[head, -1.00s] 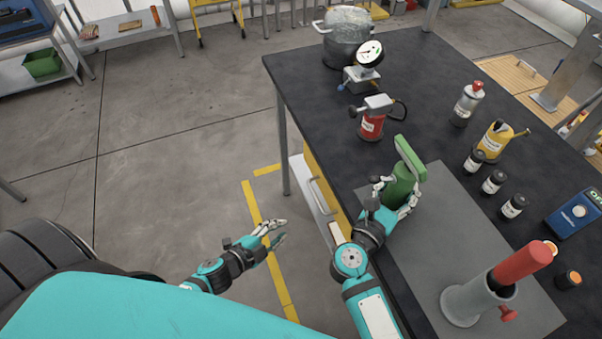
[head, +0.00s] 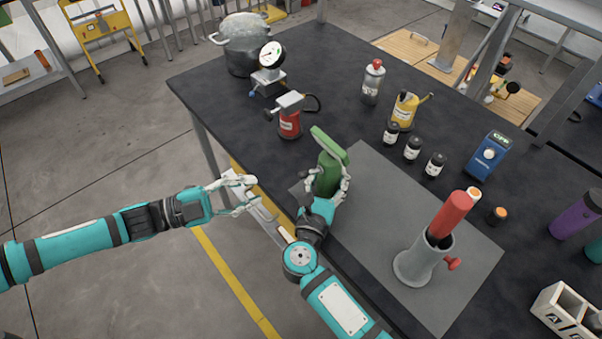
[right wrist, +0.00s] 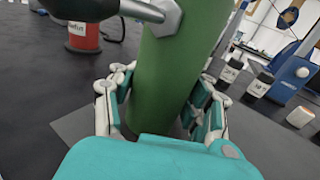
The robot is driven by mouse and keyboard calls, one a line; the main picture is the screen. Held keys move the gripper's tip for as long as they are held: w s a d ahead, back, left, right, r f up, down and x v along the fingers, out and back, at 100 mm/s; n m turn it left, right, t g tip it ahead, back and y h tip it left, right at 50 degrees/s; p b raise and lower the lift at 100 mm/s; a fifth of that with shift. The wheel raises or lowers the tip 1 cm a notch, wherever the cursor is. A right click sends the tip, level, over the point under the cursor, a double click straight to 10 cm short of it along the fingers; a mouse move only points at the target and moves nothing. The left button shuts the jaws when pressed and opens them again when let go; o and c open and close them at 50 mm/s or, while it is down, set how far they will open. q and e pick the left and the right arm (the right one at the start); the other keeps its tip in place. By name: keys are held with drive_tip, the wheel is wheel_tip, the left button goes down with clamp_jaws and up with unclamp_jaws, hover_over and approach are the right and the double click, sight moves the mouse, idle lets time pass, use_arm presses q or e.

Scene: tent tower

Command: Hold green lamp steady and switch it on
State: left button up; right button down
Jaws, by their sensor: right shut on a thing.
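The green lamp (head: 327,172) stands upright near the left edge of the grey mat on the dark workbench, its long green head tilted on top. My right gripper (head: 327,191) is shut on the lamp's body. In the right wrist view the green body (right wrist: 172,75) rises between my fingers (right wrist: 160,112), with a grey metal knob at its upper left. The switch cannot be made out for certain. My left gripper (head: 244,194) is open and empty, off the bench's left edge, left of the lamp and apart from it.
A red canister (head: 289,124) with a grey top stands behind the lamp. A grey holder (head: 415,266) with a red cylinder (head: 452,214) stands to the right on the mat (head: 375,200). Several black-capped jars, a yellow can (head: 405,111) and a blue device (head: 488,155) stand farther back right.

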sight(301, 173)
use_arm(q)
drive_tip(key=x, duration=1.1)
drive_tip(key=shift+d+r, duration=0.25)
drive_tip(key=shift+d, duration=0.05)
clamp_jaws()
